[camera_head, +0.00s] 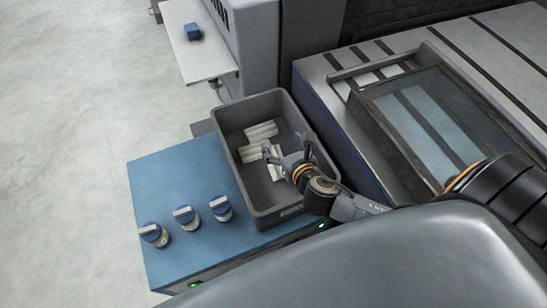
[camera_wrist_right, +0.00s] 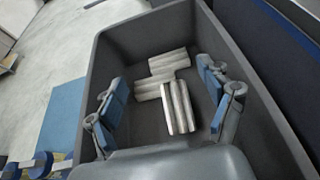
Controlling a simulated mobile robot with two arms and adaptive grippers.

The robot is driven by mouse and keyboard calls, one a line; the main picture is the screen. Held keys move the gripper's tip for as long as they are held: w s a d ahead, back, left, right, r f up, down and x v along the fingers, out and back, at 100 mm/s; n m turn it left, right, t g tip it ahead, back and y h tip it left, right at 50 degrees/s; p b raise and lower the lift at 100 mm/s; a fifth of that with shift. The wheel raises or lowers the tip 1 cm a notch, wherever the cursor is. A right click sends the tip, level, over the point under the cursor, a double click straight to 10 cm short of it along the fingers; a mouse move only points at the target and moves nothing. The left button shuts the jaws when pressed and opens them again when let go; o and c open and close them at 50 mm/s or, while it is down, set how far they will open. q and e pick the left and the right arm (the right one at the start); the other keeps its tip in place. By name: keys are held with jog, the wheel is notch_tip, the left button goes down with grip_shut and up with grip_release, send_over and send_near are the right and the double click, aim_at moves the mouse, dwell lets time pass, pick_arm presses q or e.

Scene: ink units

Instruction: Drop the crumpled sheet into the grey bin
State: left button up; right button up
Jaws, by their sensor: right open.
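The grey bin (camera_head: 281,217) stands open at the right side of a blue-topped unit in the head view. Its wall also shows in the right wrist view (camera_wrist_right: 112,52). Several pale, creased sheets lie inside it; one (camera_head: 262,130) is toward the far end. Another sheet (camera_wrist_right: 180,107) shows between the finger lines in the wrist view, below the gripper and apart from it. I cannot tell which is the task's sheet. My right gripper (camera_head: 288,147) is over the bin, open and empty, its fingers spread (camera_wrist_right: 160,84). My left gripper is out of view.
Three blue-and-white knobs (camera_head: 184,216) stand on the blue unit (camera_head: 180,175) left of the bin. A machine with a dark-framed glass panel (camera_head: 425,115) is close on the right. A white shelf (camera_head: 190,58) holds a blue block (camera_head: 193,32). Floor at left is clear.

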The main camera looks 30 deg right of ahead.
jog(key=v, duration=0.5)
dwell(0.4)
